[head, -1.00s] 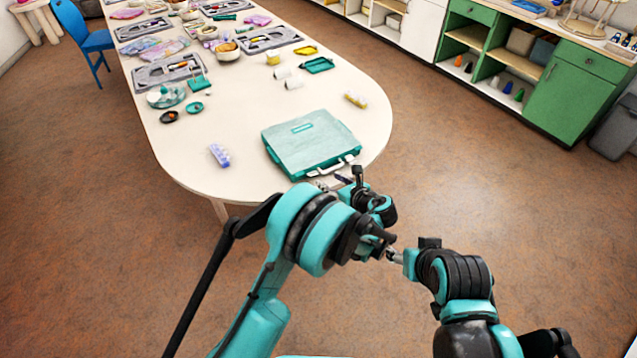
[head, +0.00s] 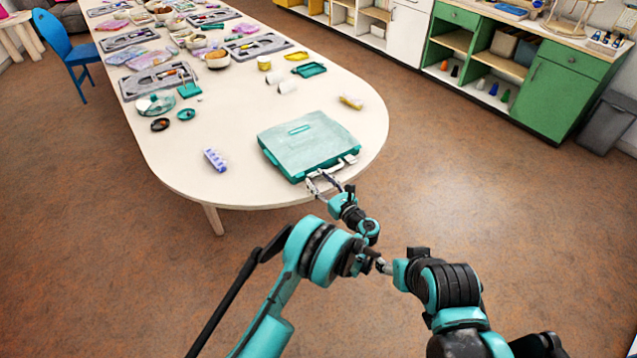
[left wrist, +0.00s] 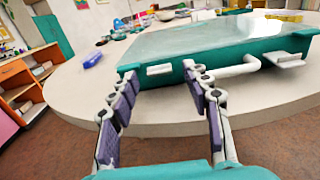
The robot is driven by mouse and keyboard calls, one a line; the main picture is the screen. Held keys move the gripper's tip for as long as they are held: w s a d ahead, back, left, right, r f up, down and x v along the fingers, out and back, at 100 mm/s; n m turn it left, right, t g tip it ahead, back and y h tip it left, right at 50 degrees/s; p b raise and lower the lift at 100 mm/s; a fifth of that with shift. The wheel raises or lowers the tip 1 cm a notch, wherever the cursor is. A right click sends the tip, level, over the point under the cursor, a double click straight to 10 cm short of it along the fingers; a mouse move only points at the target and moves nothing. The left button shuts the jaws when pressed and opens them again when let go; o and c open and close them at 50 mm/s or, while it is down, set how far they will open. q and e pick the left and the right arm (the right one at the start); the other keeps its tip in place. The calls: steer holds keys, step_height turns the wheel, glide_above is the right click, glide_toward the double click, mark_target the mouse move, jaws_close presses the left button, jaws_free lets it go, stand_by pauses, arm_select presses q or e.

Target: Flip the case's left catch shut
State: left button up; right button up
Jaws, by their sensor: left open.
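The teal case (head: 306,140) with a pale lid lies closed at the table's near rounded end. Its white handle (left wrist: 238,71) is on the front side. In the left wrist view the left catch (left wrist: 160,70) is a small white plate on the front edge; I cannot tell surely whether it is shut. The right catch (left wrist: 288,60) appears to stick out beyond the handle. My left gripper (head: 320,181) is open and empty at the case's front; in the left wrist view its fingers (left wrist: 155,82) stand either side of the left catch. Contact is unclear. My right gripper is not in view.
The white table (head: 225,120) is clear beside the case. A purple bead holder (head: 215,159) lies left of it, a yellow item (head: 351,102) behind. Trays and bowls fill the far part. A green cabinet (head: 560,95) stands beyond open floor at right.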

mark_target(309, 168)
arm_select(q)
steer(key=shift+w+a, duration=0.15)
jaws_close()
steer(key=shift+r, duration=0.15)
steer(key=g+p, duration=0.1)
steer(key=r+g+h+p, duration=0.1)
steer(key=shift+w+a+r+p, duration=0.15)
steer(key=shift+w+r+p, duration=0.1)
steer(key=shift+p, duration=0.1)
steer(key=shift+w+a+r+g+h+p, duration=0.15)
steer(key=shift+r+g+h+p, duration=0.2)
steer(key=shift+g+p, duration=0.25)
steer(key=shift+w+a+r+g+h+p, duration=0.1)
steer(key=shift+w+r+g+h+p, duration=0.1)
steer(key=shift+g+h+p, duration=0.35)
steer(key=g+h+p, duration=0.1)
steer(key=w+g+p, duration=0.1)
steer(key=g, duration=0.1)
steer(key=shift+a+r+h+p, duration=0.35)
steer(key=shift+a+r+h, duration=0.05)
steer(key=shift+w+a+r+g+h+p, duration=0.2)
steer(key=shift+w+g+h+p, duration=0.35)
steer(key=shift+g, duration=0.4)
steer(key=shift+f+h, duration=0.15)
steer(key=shift+h, duration=0.1)
